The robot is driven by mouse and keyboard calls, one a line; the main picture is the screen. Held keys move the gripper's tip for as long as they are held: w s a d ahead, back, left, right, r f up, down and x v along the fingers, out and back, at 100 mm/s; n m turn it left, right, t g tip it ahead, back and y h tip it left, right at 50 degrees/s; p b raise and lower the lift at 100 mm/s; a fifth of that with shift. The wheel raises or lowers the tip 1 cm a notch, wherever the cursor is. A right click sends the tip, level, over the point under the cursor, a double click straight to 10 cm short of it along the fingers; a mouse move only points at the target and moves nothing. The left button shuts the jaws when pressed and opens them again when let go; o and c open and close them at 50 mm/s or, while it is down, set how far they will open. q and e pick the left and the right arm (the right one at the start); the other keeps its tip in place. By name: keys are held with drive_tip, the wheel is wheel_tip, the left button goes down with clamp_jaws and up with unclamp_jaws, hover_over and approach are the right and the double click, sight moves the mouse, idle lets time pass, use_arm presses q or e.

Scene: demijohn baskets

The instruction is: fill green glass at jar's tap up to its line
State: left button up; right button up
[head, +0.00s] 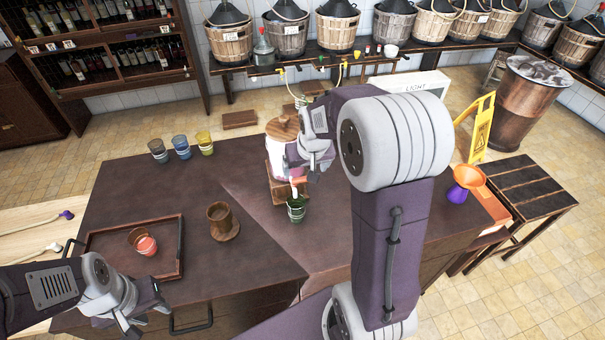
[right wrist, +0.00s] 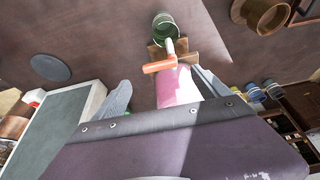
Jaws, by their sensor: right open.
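The jar (head: 284,160), with a round wooden lid and pink contents, stands on a wooden stand at the table's middle. The green glass (head: 296,208) stands upright below the jar's pale tap (head: 294,188). In the right wrist view the green glass (right wrist: 165,28) is beyond the tap's orange crosswise handle (right wrist: 158,67). The level in the glass and its line cannot be made out. My right gripper (head: 318,160) is open beside the jar; its fingers (right wrist: 162,95) are spread, with the tap between and ahead. My left gripper (head: 145,312) is open and empty at the table's front left.
A tray (head: 180,245) holds a cup with something pinkish. A wooden mug (head: 219,218) stands on a round coaster. Blue, grey-blue and yellow glasses (head: 181,147) stand at the back left. An orange funnel on a purple base (head: 467,180) is at right. The front middle table is clear.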

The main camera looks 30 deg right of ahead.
sight(303, 178)
drive_tip(key=x, duration=0.6)
